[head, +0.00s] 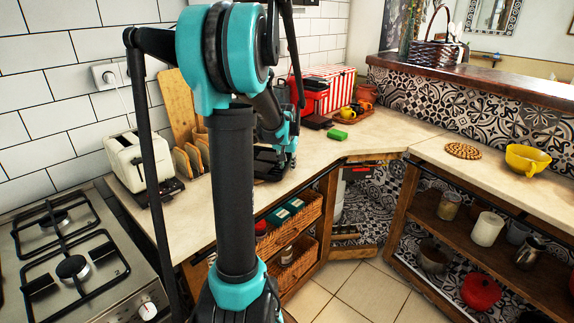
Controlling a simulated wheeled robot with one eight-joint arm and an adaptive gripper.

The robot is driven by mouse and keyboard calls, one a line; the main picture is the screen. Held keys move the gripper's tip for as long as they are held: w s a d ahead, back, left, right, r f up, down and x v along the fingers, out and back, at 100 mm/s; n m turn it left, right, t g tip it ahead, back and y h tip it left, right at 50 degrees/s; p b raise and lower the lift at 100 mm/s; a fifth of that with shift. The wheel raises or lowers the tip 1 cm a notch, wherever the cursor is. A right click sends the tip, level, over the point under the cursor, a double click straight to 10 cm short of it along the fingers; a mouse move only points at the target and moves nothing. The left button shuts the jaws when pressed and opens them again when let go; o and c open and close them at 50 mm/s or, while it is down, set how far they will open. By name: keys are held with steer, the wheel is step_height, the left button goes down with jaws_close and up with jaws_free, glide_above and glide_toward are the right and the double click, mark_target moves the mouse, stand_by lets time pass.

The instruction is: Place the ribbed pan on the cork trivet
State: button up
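The cork trivet (463,151) is a round brown mat lying flat on the right-hand counter, with nothing on it. A dark, flat object (267,171), possibly the ribbed pan, lies on the left counter behind my arm. My arm hides part of it, and its ribs cannot be made out. My gripper (291,162) is low over the left counter at this dark object's right side. Its fingers are small and dark against it, so I cannot tell whether they are open, shut or touching it.
A yellow bowl (528,160) stands right of the trivet. A toaster (138,163) and gas hob (70,262) are at left. Bare counter surrounds the trivet.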

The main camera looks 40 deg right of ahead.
steer(key=shift+r, duration=0.1)
steer(key=v, duration=1.1)
steer(key=shift+a+r, duration=0.15)
steer(key=shift+r, duration=0.25)
steer(key=shift+s, duration=0.1)
